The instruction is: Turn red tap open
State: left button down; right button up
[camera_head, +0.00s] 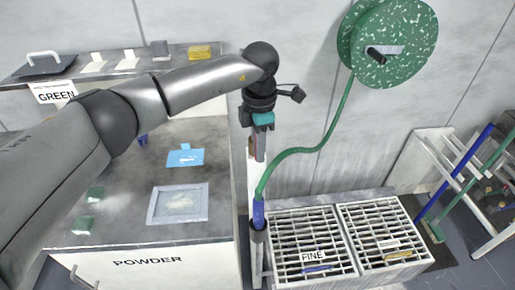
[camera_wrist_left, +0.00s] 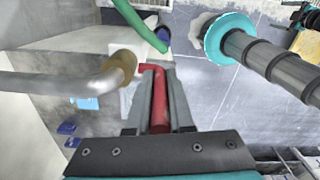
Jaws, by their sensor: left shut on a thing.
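The red tap (camera_wrist_left: 158,112) shows in the left wrist view as a red bar lying lengthwise between my fingers, with a bent end at their tips. My left gripper (camera_wrist_left: 158,88) is shut on this red bar. In the head view my left gripper (camera_head: 259,150) points down beside the cabinet, at the top of a pale upright post (camera_head: 253,178). There the gripper hides most of the tap. A grey pipe with a brass-coloured fitting (camera_wrist_left: 122,64) shows left of the fingers in the wrist view. My right gripper is not in view.
A green hose (camera_head: 315,148) runs from a wall reel (camera_head: 398,45) to a blue nozzle (camera_head: 258,213) close below my gripper. The POWDER cabinet (camera_head: 215,222) stands left. Slatted grates labelled FINE (camera_head: 325,225) lie right. A rack with coloured poles (camera_head: 460,170) stands far right.

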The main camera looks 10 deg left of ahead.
pick_arm(q)
jog(key=shift+f, duration=0.1)
dwell(0.3)
jog(key=c, duration=0.8)
grip_release()
jog(key=r+b, duration=0.1)
jog(key=r, duration=1.4)
jog(key=shift+d+r+b, duration=0.15)
jog(key=shift+d+b, duration=0.05)
jog(key=shift+b, duration=0.2)
